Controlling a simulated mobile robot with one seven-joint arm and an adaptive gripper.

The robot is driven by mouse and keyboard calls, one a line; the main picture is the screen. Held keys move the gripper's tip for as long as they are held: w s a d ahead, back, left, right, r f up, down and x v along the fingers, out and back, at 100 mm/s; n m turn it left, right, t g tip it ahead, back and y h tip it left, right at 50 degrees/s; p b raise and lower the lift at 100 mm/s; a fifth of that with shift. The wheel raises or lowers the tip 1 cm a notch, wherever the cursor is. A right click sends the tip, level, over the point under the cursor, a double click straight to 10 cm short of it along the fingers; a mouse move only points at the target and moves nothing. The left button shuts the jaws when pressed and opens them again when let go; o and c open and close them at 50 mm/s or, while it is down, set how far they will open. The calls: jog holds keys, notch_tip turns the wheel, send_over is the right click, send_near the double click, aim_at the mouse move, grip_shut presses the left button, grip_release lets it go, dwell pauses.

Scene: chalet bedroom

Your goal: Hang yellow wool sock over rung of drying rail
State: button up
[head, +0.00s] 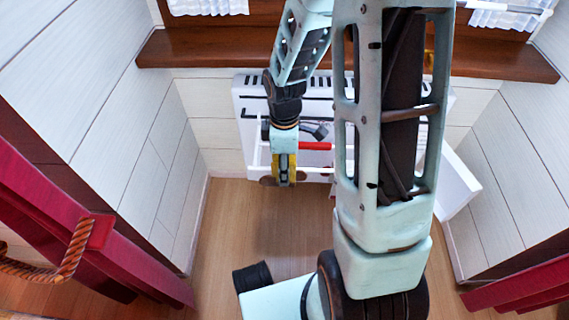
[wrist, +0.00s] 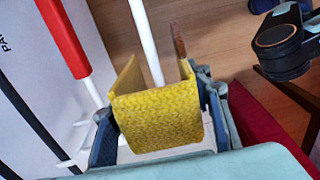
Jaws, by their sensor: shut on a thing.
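The yellow wool sock (wrist: 160,118) is folded over between the fingers of my gripper (wrist: 160,135), its two flaps pointing away from the wrist camera. My gripper is shut on it. A white rung (wrist: 147,40) of the drying rail runs in between the two flaps and passes out of sight under the fold. I cannot tell whether the sock touches the rung. In the head view, my gripper (head: 284,176) and the sock (head: 277,163) are at the front left of the white rail unit (head: 245,100). My arm hides much of this unit.
A red bar (wrist: 62,38) lies left of the sock in the wrist view; it also shows in the head view (head: 315,146). A wooden sill (head: 190,48) runs above the white unit. Wooden floor (head: 235,225) is clear at left. Red-fronted furniture (head: 85,225) flanks the space.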

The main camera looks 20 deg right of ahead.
jog(key=shift+f, duration=2.7)
jog(key=o, duration=1.2)
jog(key=shift+o, duration=0.2)
notch_tip(320, 180, up, 12)
